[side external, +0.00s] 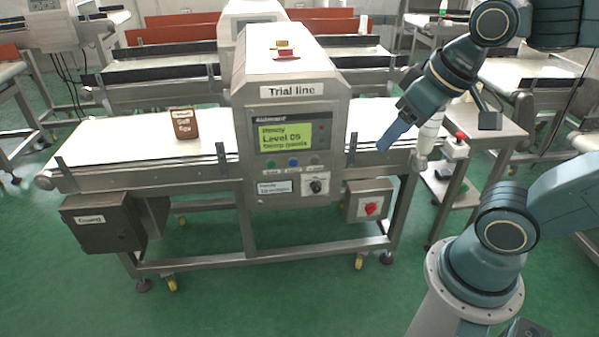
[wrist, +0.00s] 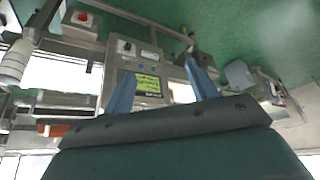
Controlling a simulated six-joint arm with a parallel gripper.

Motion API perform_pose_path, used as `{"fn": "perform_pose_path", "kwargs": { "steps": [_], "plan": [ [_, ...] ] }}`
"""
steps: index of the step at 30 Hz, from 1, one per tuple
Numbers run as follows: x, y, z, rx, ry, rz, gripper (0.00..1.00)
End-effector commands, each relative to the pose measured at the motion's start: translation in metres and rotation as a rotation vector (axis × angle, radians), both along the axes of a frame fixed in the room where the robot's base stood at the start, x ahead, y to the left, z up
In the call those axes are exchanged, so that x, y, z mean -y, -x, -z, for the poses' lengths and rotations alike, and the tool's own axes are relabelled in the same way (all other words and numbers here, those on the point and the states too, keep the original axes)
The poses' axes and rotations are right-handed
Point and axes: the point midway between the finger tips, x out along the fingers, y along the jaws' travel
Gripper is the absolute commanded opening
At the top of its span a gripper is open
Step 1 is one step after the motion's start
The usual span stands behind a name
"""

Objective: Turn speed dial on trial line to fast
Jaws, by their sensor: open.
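The trial line metal detector (side external: 292,75) stands mid-picture in the side external view, with a green lit screen (side external: 284,136) on its front panel. A black dial with a pale pointer (side external: 316,186) sits low on the panel's right; its small label is unreadable. A red rotary knob (side external: 370,208) is on a grey box to the lower right. In the wrist view, which is upside down, the dial (wrist: 124,47) and red knob (wrist: 82,17) also show. My gripper (side external: 386,142) is open and empty, right of the panel near the belt, apart from the dial. Its fingers (wrist: 163,85) spread across the wrist view.
A brown pack (side external: 184,123) stands on the belt left of the detector. A dark grey box (side external: 103,222) hangs at lower left. The floor in front is clear.

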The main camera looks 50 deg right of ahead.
Motion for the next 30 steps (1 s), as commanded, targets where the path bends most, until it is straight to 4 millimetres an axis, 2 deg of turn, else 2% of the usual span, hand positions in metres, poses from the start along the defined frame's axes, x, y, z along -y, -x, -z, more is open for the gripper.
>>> {"fn": "perform_pose_path", "kwargs": {
  "steps": [14,30],
  "plan": [
    [0.023,-0.072,0.035,-0.090,0.043,0.251,0.58],
    [0.047,-0.141,0.101,-0.125,0.210,0.489,0.58]
  ]
}}
